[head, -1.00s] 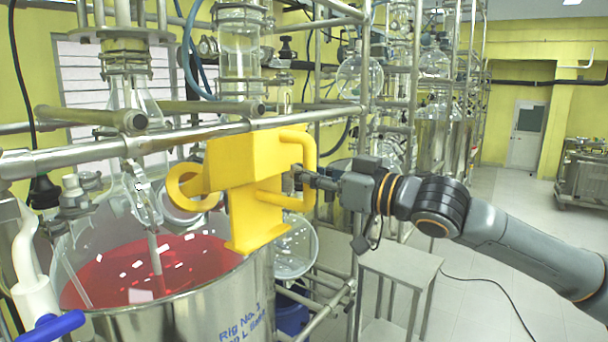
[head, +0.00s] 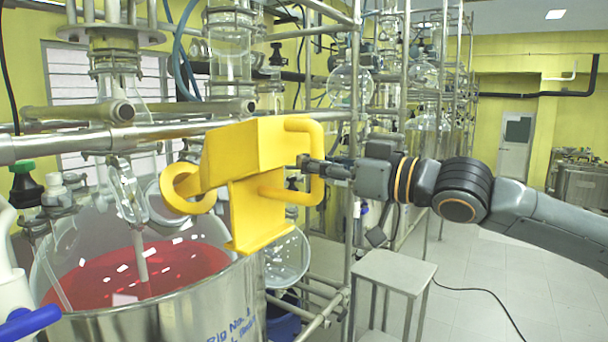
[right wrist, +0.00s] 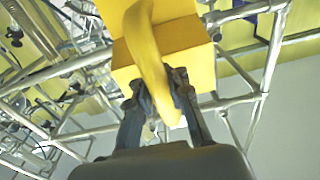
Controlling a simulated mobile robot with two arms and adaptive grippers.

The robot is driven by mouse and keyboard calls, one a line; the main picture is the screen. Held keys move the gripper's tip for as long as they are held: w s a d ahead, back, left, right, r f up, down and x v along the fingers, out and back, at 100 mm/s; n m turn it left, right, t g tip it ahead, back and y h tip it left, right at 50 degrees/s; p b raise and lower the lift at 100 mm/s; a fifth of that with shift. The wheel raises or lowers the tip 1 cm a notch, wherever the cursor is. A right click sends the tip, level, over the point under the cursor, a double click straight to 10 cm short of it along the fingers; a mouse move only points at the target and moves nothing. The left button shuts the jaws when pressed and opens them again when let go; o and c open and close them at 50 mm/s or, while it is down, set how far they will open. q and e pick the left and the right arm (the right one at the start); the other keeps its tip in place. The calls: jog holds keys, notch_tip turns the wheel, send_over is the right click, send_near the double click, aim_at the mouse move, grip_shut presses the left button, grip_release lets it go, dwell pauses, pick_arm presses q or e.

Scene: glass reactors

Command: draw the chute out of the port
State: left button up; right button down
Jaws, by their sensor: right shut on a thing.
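The yellow chute (head: 245,150) is a blocky piece with a loop handle (head: 317,160) on its right and a round ring end (head: 180,190) on its left. A clear glass neck (head: 158,212), possibly the port, shows behind the ring; I cannot tell whether the two touch. My right gripper (head: 308,164) is shut on the handle. In the right wrist view the fingers (right wrist: 160,88) clasp the yellow handle (right wrist: 150,50) from both sides. My left gripper is out of view.
A horizontal metal pipe (head: 80,140) passes behind the chute. Upright metal posts (head: 352,200) and glassware stand close behind my right gripper. A small grey table (head: 393,270) stands below the arm. Open floor (head: 500,300) lies to the right.

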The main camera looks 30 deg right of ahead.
jog(key=shift+s+d+r, duration=0.1)
jog(key=shift+s+d, duration=0.1)
jog(key=shift+s, duration=0.25)
jog(key=r+b+v, duration=0.1)
jog(key=v, duration=0.7)
jog(key=shift+r, duration=0.45)
